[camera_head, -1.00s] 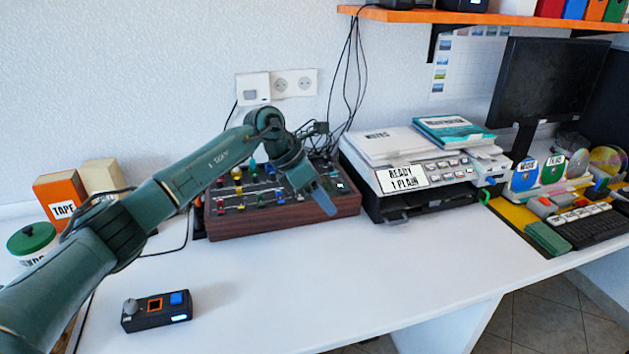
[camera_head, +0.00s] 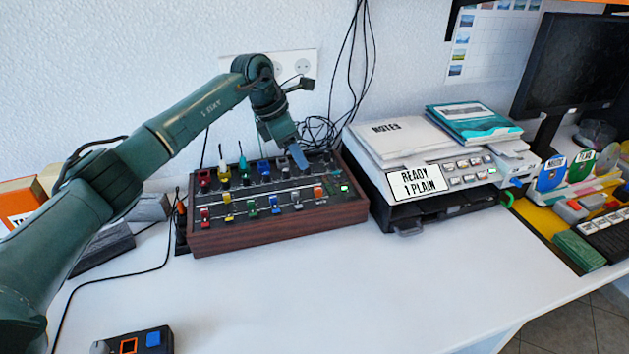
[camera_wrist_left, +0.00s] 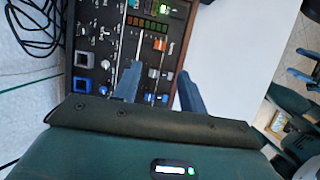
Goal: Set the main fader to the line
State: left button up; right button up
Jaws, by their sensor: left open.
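The mixer (camera_head: 270,232) is a wooden-sided console on the desk, with coloured knobs along the back and a row of coloured fader caps along the front. The orange cap (camera_head: 319,192), which looks like the main fader, is at the right end of that row. It also shows in the left wrist view (camera_wrist_left: 158,44), beyond the fingertips. I cannot make out the target line. My left gripper (camera_head: 298,162) hangs above the right rear of the mixer, apart from the orange cap. In the left wrist view its two blue fingers (camera_wrist_left: 159,72) are spread and empty. My right gripper is out of view.
A printer (camera_head: 430,205) with a label and books on top stands close to the mixer's right. Black cables (camera_head: 345,90) hang behind. A small button box (camera_head: 135,342) is at the front left. The desk in front of the mixer is clear.

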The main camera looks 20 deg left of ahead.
aim_at(317, 188)
pick_arm(q)
jog(key=x, duration=1.1)
jog(key=shift+c, duration=0.4)
jog(key=shift+a, duration=0.1)
grip_shut()
